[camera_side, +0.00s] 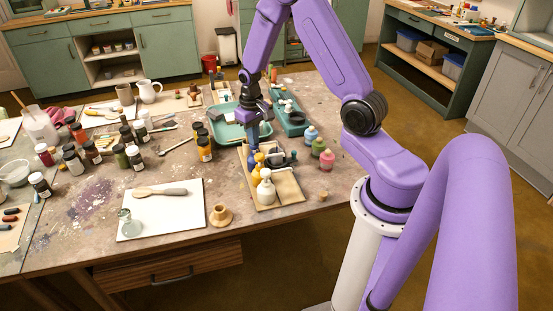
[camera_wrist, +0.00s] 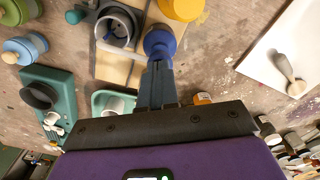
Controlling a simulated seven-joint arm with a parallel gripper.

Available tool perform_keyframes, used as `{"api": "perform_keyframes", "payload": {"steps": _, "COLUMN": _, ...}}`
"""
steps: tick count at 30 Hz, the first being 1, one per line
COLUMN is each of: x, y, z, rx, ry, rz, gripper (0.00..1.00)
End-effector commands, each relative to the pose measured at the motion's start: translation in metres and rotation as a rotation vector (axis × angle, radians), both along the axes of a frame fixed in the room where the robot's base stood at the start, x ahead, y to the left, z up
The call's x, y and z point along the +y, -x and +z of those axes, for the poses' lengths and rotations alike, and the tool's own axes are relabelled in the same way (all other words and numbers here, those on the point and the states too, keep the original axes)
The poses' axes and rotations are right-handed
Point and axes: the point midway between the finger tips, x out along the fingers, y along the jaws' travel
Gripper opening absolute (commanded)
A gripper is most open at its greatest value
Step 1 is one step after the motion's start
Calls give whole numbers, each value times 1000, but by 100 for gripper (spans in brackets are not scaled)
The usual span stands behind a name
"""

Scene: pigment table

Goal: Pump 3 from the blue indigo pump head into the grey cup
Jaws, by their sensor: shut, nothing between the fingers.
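The blue indigo pump head (camera_wrist: 160,41) shows in the wrist view, just beyond my fingertips. In the side view the blue pump (camera_side: 252,161) stands on a wooden tray, behind a yellow pump. My gripper (camera_wrist: 157,64) is shut and empty, pointing down with its tips at the near edge of the blue head. In the side view my gripper (camera_side: 253,143) is right above the blue pump. I cannot tell whether they touch. The grey cup (camera_wrist: 117,22) is beside the blue pump, with a pale spout reaching over its rim.
A yellow pump (camera_side: 259,160) and a cream pump (camera_side: 265,188) stand in the row on the wooden tray (camera_side: 290,194). Blue, green and pink jars (camera_side: 327,160) stand to the right. A teal tray (camera_side: 226,132) lies behind. A white board (camera_side: 190,213) lies front left.

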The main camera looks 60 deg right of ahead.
Motion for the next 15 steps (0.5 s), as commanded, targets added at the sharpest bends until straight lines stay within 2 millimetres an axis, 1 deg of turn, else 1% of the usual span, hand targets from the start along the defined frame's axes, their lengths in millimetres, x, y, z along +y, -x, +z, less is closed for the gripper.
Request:
{"api": "perform_keyframes", "payload": {"steps": 5, "x": 0, "y": 0, "z": -6, "rx": 2, "ry": -1, "rz": 1, "gripper": 0}}
{"api": "perform_keyframes", "payload": {"steps": 15, "x": 0, "y": 0, "z": -5, "rx": 1, "ry": 0, "rz": 1, "gripper": 0}}
